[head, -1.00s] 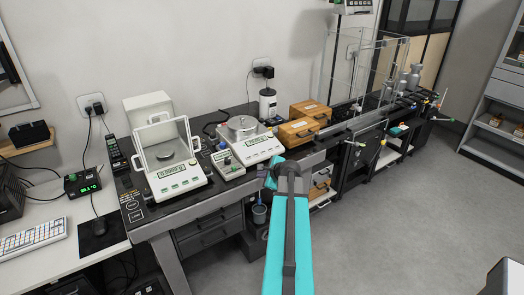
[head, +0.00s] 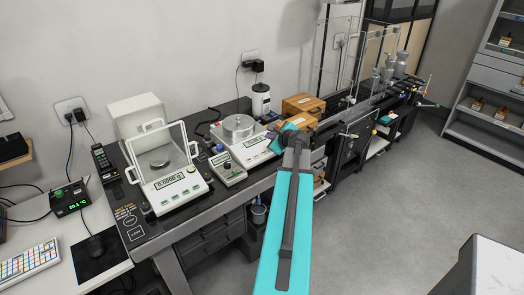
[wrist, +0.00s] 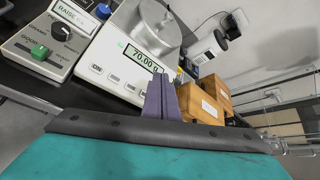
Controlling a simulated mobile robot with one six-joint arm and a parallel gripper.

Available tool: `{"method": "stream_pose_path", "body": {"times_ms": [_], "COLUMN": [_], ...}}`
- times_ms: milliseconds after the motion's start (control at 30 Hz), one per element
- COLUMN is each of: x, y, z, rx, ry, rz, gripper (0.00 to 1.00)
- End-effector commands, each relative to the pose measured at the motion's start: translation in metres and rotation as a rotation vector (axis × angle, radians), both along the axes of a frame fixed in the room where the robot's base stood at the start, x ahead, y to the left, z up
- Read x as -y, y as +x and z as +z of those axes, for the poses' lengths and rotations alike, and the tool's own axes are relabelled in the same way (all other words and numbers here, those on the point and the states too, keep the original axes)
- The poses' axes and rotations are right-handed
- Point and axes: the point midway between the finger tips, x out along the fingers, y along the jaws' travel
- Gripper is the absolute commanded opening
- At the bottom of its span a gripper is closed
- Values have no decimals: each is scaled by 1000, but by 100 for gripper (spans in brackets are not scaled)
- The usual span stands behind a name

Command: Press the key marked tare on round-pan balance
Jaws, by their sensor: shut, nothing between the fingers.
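The round-pan balance (head: 250,150) stands on the dark bench, white, with a metal cylinder (head: 238,127) on top. In the wrist view the balance (wrist: 112,52) has a lit display (wrist: 142,58) reading 70.00 g. A row of keys (wrist: 113,77) runs below the display. The leftmost reads ON; the other labels are too small to read. My gripper (wrist: 163,82) is shut and empty, its purple-grey fingers overlapping the balance's front right edge in that view. I cannot tell whether it touches. In the head view my wrist hides part of the balance's right side.
A control box (head: 229,170) with a green button (wrist: 40,52) stands just left of the balance. Left of that is a shielded balance (head: 172,190) reading 0.0000 g. A white-and-black bottle (head: 261,101) and wooden boxes (head: 303,104) stand behind and to the right.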

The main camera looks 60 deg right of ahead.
Motion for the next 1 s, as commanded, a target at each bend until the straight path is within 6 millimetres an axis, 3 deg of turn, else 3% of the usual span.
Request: {"method": "stream_pose_path", "body": {"times_ms": [567, 1000], "x": [12, 16], "y": [-14, -6], "z": [-2, -37], "rx": [3, 3], "ry": [1, 1], "rz": [-23, -24], "gripper": [0, 0]}}
